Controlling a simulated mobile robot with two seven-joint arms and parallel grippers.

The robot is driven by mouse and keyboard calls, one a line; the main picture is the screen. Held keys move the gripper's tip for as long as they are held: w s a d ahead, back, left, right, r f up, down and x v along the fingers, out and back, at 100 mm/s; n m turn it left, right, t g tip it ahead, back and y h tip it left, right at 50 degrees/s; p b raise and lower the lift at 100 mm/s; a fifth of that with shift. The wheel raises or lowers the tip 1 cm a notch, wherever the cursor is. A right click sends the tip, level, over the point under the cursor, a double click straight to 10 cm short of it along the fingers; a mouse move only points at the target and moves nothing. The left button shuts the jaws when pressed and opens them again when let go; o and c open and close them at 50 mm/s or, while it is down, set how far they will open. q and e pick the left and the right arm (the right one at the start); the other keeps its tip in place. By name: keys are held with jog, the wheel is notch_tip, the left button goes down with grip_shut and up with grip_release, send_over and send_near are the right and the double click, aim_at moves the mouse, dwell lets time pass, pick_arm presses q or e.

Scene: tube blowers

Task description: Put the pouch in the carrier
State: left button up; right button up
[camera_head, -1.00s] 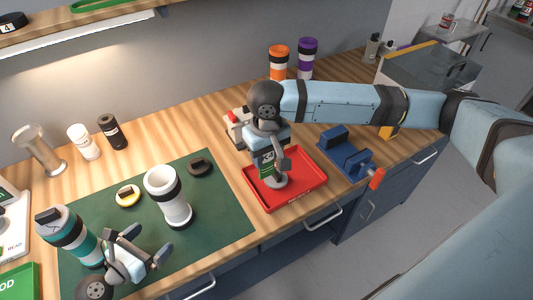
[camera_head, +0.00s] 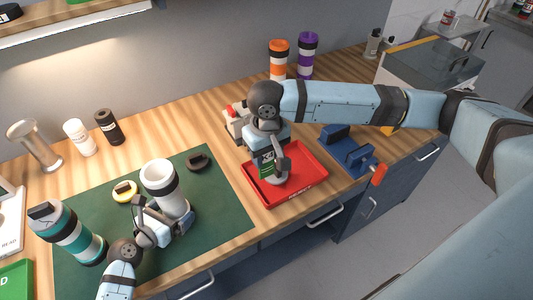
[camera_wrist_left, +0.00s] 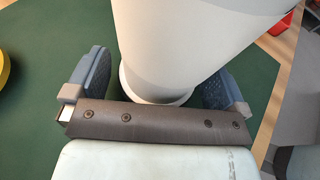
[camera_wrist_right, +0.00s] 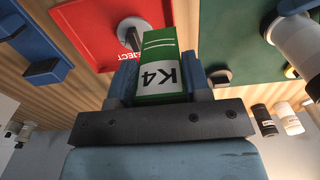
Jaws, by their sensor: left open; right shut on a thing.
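The pouch is a small green block-like packet with a white "K4" label (camera_wrist_right: 160,68). My right gripper (camera_head: 270,168) is shut on it above the red tray, and the pouch (camera_head: 267,160) is partly hidden by the gripper in the head view.
A red tray (camera_head: 313,164) holds a grey round item. A dark cap (camera_head: 200,161) and a yellow ring cap (camera_head: 125,191) lie on the green mat (camera_head: 225,205). A teal-banded carrier (camera_head: 70,235) stands at left. A blue vise-like device (camera_head: 345,150) is right of the tray.

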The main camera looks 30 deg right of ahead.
pick_arm(q)
jog(key=c, duration=0.8)
jog(key=shift+c, duration=0.2)
dwell(0.5)
pick_arm(e)
jog(key=w+a+r+n, duration=0.2)
jog(key=a+r+n, duration=0.2)
jog(key=a+n, duration=0.2)
jog(key=w+a+r+n, duration=0.3)
jog(key=a+r+n, duration=0.2)
jog(key=a, duration=0.5)
jog(key=w+a+r+n, duration=0.2)
jog(key=a+r+n, duration=0.2)
jog(key=a+n, duration=0.3)
jog(key=shift+w+a+r, duration=0.15)
jog(key=shift+a+r, duration=0.1)
jog(key=shift+a, duration=0.4)
